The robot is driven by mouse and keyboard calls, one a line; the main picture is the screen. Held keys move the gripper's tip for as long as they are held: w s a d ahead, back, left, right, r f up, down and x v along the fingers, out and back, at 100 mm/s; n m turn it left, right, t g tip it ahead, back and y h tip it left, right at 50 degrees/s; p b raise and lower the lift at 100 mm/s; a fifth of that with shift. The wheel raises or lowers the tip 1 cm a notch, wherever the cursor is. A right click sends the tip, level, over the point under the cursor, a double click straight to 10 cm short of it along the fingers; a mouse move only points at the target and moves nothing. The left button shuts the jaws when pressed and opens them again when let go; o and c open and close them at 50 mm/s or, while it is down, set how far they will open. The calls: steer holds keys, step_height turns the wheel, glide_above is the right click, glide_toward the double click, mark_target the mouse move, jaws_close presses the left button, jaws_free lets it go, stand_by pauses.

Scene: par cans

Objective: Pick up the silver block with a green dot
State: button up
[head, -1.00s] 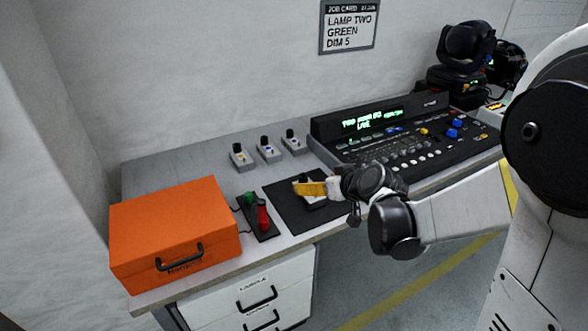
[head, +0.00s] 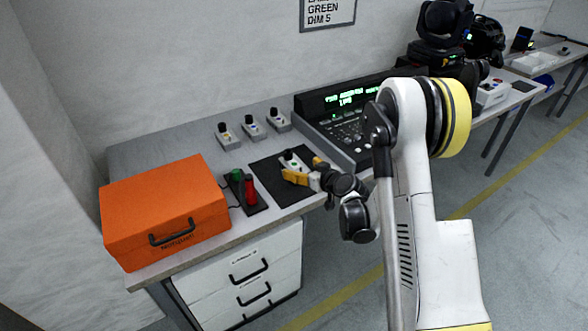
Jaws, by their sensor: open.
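A silver block (head: 290,158) with a black knob stands on the black mat (head: 268,174) in the head view. A small greenish spot shows on it, but it is too small to be sure of. My gripper (head: 304,170), with yellow fingers, is open at the block's front right side. One finger is in front of the block and the other is to its right. The fingers partly hide the block's lower part, and I cannot tell whether they touch it.
Three similar silver blocks (head: 226,137) stand in a row behind the mat. An orange case (head: 165,207) and a holder with green and red items (head: 250,192) are to the left. A lighting console (head: 345,135) stands close on the right, against the wall.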

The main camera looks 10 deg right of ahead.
mark_target(296, 166)
steer(key=b+x, duration=0.2)
steer(key=x, duration=0.2)
steer(key=shift+a+f, duration=0.2)
steer(key=shift+a, duration=0.05)
steer(key=shift+w, duration=0.35)
steer(key=c, duration=1.5)
steer(key=shift+r, duration=0.1)
